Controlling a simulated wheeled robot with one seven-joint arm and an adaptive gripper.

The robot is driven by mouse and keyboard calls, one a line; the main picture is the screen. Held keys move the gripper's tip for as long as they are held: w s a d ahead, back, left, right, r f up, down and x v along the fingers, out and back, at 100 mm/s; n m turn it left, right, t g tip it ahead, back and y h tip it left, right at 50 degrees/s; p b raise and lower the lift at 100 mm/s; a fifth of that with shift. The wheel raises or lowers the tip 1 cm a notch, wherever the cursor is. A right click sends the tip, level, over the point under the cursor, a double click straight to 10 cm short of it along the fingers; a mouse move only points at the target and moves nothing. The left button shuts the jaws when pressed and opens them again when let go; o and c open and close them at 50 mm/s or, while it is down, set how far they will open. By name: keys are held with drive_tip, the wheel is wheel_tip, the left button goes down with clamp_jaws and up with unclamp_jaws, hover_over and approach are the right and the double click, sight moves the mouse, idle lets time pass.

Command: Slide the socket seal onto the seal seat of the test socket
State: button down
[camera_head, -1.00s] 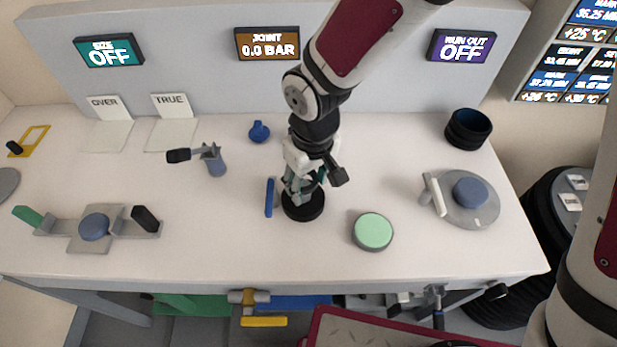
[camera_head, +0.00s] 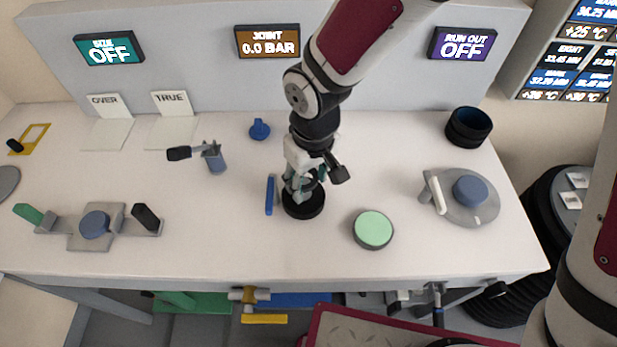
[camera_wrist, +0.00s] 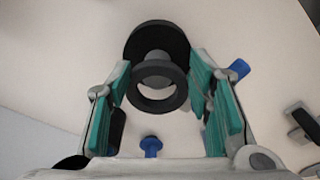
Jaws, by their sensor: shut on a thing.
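My gripper (camera_wrist: 158,92) is shut on the socket seal, a dark flat ring (camera_wrist: 135,97) held between its teal-padded fingers. In the head view my gripper (camera_head: 302,184) is low over the test socket's round black base (camera_head: 304,208). In the wrist view that black base (camera_wrist: 140,40) lies beyond the ring, with a short grey post (camera_wrist: 155,62) at its middle. The ring overlaps the lower edge of the post in the picture. I cannot tell whether it is around the post or above it. In the head view the fingers mostly hide the ring and post.
A blue upright bar (camera_head: 270,195) stands just left of the base. A green-topped round button (camera_head: 373,229) is to its front right. A blue knob (camera_head: 259,130) is behind, and a grey disc fixture (camera_head: 468,195) with a white lever is at the right. Table between is clear.

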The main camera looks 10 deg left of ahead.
sight(309, 190)
drive_tip(key=shift+f+b, duration=2.3)
drive_tip(key=shift+f, duration=0.5)
drive_tip(key=c, duration=0.7)
unclamp_jaws()
drive_tip(key=shift+c, duration=0.2)
wheel_tip(309, 190, up, 12)
drive_tip(key=shift+s+d, duration=0.35)
drive_tip(key=shift+d, duration=0.05)
drive_tip(key=d+r+m+t+p, duration=0.1)
drive_tip(key=d+r+m+p, duration=0.15)
drive_tip(key=d+r, duration=0.55)
drive_tip(key=s+d+r+m+t+p, duration=0.1)
drive_tip(key=s+d+r+m, duration=0.2)
drive_tip(key=d, duration=0.7)
drive_tip(key=s+d+r+m+t+p, duration=0.1)
drive_tip(key=s+d+r+m, duration=0.3)
drive_tip(key=s+d, duration=0.4)
drive_tip(key=shift+d+r+t+h, duration=0.3)
drive_tip(key=shift+d+r+h, duration=0.1)
drive_tip(key=shift+d+r, duration=0.55)
